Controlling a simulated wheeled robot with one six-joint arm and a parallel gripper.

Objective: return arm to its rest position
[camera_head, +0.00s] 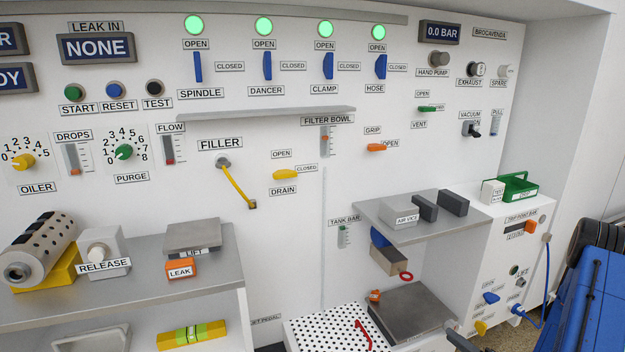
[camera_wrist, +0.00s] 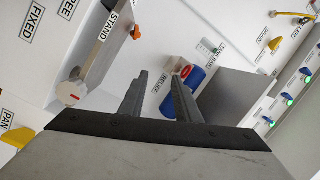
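My gripper (camera_wrist: 160,80) shows in the wrist view with its two dark fingers apart. The gap between them is empty. The fingers point toward a white panel, with a blue and red part (camera_wrist: 182,90) beyond them; I cannot tell how far off it is. I cannot make out my gripper in the head view, and the arm's overall pose is not shown.
A white panel of labelled switches and dials fills the head view. A grey shelf (camera_head: 375,210) with dark blocks juts out at right, and a grey ledge (camera_head: 110,285) at lower left. In the wrist view, a STAND plate (camera_wrist: 117,50) and orange knob (camera_wrist: 136,32) are at upper left.

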